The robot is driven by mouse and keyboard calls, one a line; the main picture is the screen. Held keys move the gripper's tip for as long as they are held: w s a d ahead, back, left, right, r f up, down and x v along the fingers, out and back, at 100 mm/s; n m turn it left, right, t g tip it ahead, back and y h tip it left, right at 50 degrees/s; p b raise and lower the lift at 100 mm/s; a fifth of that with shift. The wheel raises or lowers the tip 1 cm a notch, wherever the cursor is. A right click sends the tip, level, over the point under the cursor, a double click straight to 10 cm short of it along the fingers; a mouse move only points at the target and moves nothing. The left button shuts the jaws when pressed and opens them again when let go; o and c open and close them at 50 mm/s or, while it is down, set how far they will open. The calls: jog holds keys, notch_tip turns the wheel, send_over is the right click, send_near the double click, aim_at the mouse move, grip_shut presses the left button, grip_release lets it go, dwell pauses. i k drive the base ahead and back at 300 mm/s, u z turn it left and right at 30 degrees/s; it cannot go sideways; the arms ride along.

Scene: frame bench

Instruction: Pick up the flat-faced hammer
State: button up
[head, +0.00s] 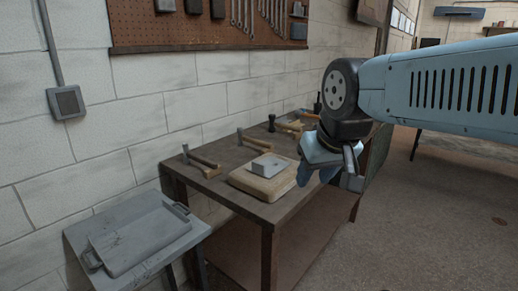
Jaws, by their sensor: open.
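Several hammer-like tools lie in a row along the wall side of the dark workbench (225,190). The nearest tool (203,166) has a grey upright head and a light wooden handle. A second, similar tool (253,143) lies farther along. A third tool (287,126) has a dark head and a yellowish handle. The heads are too small to tell which one is the flat-faced hammer. My gripper (331,178) is open and empty, pointing down near the bench's right edge, apart from the tools. It and my arm hide part of the far end of the bench.
A pale block (250,184) with a grey box (270,162) on top sits at the bench's front edge. A grey tray (140,245) rests on a low stand at lower left. A pegboard with wrenches (215,22) hangs above. Open floor lies to the right.

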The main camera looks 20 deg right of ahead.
aim_at(241, 138)
jog(key=z, duration=0.55)
jog(key=k, duration=0.6)
jog(key=z, duration=0.85)
jog(key=k, duration=0.7)
jog(key=z, duration=0.6)
jog(key=i, duration=1.55)
jog(key=u, duration=0.45)
jog(key=i, duration=1.05)
jog(key=u, duration=0.8)
jog(key=i, duration=0.95)
jog(key=u, duration=1.05)
jog(key=i, duration=0.6)
jog(key=u, duration=0.4)
